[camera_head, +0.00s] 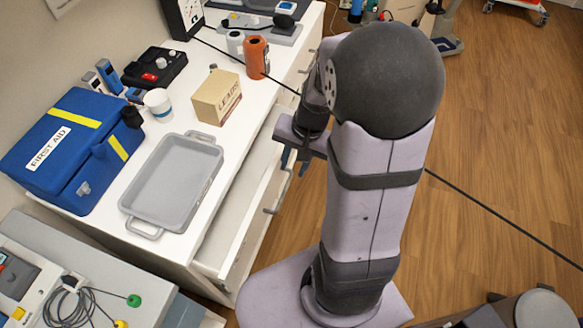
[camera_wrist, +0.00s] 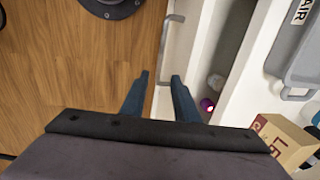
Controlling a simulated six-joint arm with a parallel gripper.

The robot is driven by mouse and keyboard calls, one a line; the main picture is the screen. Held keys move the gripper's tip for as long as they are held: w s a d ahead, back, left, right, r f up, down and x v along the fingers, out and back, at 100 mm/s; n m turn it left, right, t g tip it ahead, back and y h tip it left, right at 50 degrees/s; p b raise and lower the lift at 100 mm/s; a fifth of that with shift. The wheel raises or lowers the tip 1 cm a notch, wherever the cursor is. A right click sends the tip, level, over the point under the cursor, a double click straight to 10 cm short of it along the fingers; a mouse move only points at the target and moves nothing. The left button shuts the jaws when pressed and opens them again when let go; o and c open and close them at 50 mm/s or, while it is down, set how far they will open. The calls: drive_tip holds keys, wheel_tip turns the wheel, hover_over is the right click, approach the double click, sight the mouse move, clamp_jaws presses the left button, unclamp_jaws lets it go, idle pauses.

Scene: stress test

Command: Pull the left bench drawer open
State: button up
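The near bench drawer (camera_head: 232,228), toward the bottom of the head view, stands partly pulled out of the white bench. Its open interior (camera_wrist: 228,45) and front edge show in the wrist view. A grey bar handle (camera_wrist: 168,45) is on its outer face; one end of it (camera_head: 270,211) shows in the head view. My gripper (camera_head: 295,163) is at the drawer's outer side.
A grey tray (camera_head: 128,208), a cardboard box (camera_head: 215,98), an orange bottle (camera_head: 257,57) and a blue first-aid bag (camera_head: 45,150) stand on the bench. A purple-ringed item (camera_wrist: 207,104) lies in the drawer. Wooden floor (camera_head: 500,150) beyond my arm is mostly clear.

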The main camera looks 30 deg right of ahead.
sight(288, 181)
drive_tip(key=shift+w+a+f+b, duration=0.1)
drive_tip(key=shift+w+a+f, duration=0.1)
drive_tip(key=shift+f, duration=1)
drive_tip(key=shift+w+a+f+b, duration=0.1)
drive_tip(key=shift+w+f+b, duration=0.05)
drive_tip(key=shift+f, duration=1.05)
drive_tip(key=shift+w+a+f+b, duration=0.1)
drive_tip(key=shift+w+f, duration=0.1)
drive_tip(key=shift+f, duration=1)
clamp_jaws()
